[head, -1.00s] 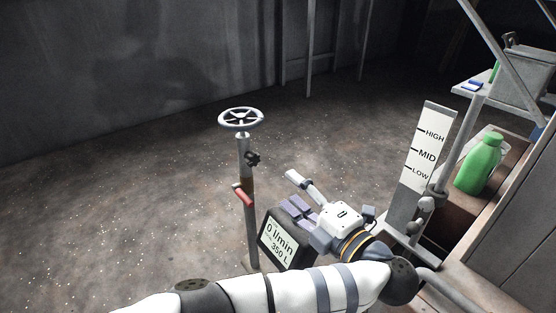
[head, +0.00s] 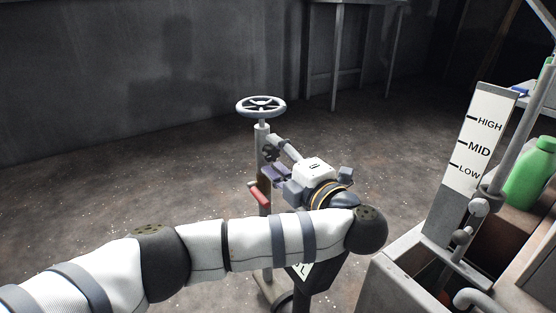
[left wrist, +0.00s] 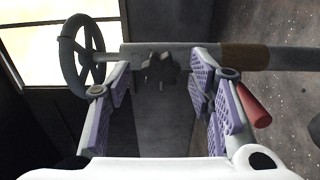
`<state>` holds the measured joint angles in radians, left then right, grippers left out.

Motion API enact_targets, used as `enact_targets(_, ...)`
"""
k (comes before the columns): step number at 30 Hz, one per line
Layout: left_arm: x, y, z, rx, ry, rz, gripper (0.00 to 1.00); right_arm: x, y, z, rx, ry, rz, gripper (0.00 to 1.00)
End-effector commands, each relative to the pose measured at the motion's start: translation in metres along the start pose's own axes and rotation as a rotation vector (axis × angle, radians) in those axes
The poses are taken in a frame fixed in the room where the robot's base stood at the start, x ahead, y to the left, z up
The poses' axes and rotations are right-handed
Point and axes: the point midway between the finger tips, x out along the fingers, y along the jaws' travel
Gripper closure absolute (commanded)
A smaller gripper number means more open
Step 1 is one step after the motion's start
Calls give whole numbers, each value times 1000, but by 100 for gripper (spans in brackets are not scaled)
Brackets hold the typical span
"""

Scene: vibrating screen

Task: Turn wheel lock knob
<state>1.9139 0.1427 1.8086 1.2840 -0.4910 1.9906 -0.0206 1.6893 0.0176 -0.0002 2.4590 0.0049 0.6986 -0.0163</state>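The black star-shaped lock knob (head: 271,153) sits on the side of the upright grey post (head: 261,138), below the grey handwheel (head: 261,106). My left gripper (head: 276,163) is at the post, close to the knob. In the left wrist view, the knob (left wrist: 157,71) shows between the spread purple-padded fingers of the left gripper (left wrist: 158,82), with space on both sides of it. The fingers do not hold it. The handwheel (left wrist: 80,55) is at the left of that view. My right gripper is not in view.
A red handle (head: 259,195) juts from the post below the knob; it also shows beside a finger in the left wrist view (left wrist: 253,106). My left forearm partly hides the flow display (head: 303,270). A level gauge (head: 479,145) and green bottle (head: 532,170) stand at right.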

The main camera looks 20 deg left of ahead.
Motion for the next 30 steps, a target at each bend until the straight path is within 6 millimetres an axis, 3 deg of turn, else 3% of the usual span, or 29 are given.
enact_targets(1, 0, 0, 0, 0, 0, 0, 68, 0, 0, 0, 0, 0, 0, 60)
enact_targets(5, 0, 0, 0, 0, 0, 0, 96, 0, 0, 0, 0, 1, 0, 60)
enact_targets(17, 0, 1, 0, -69, 0, 1, 96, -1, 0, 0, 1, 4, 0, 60)
enact_targets(30, 0, 1, 0, -438, -1, 2, 96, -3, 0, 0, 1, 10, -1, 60)
